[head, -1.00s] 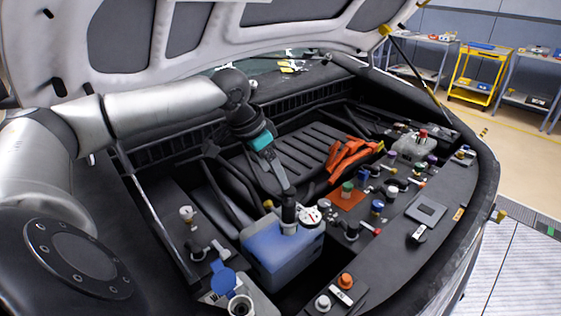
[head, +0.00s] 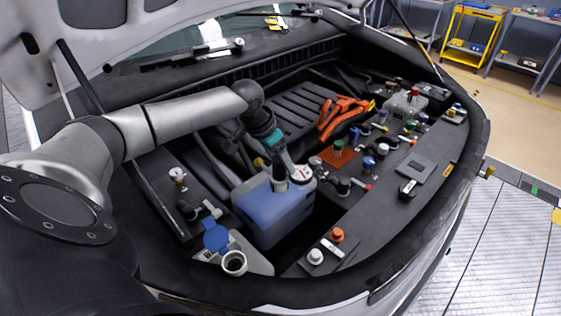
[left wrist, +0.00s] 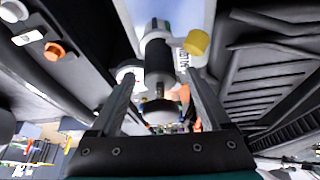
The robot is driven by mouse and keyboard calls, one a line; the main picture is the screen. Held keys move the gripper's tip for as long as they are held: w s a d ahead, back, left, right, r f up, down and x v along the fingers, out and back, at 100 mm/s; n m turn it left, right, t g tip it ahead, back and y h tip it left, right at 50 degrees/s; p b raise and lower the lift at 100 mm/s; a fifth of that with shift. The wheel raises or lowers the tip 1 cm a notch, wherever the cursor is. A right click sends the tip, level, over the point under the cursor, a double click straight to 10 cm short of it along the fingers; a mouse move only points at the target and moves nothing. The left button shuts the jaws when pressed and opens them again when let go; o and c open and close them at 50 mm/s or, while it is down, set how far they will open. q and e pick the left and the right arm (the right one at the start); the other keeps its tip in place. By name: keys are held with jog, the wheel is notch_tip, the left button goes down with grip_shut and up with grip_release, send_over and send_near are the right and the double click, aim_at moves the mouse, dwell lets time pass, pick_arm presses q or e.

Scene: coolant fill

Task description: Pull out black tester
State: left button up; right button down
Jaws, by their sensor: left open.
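The black tester (head: 280,179) is a dark upright cylinder standing in the top of the blue-grey coolant tank (head: 268,215). My left gripper (head: 279,162) is right at the tester's upper end, coming from above and behind. In the left wrist view the tester (left wrist: 158,62) lies between the two open fingers of the left gripper (left wrist: 160,82), with visible gaps on the sides. Whether either finger touches it I cannot tell. My right gripper is not in view.
A white round dial (head: 301,174) sits close to the tester's right. A yellow cap (left wrist: 196,42) is close to the tester in the wrist view. An open white filler neck (head: 233,263) with a blue cap (head: 215,237) stands in front. Orange cables (head: 342,115) lie behind.

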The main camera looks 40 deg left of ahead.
pick_arm(q)
jog(key=shift+w+f, duration=0.15)
jog(key=shift+f, duration=0.2)
grip_shut()
dwell(0.5)
jog(key=c, duration=0.6)
grip_release()
jog(key=c, duration=0.5)
jog(key=shift+n+y+p, duration=0.6)
jog(key=shift+n+p, duration=0.9)
jog(key=shift+p, duration=1.1)
jog(key=shift+c, duration=0.2)
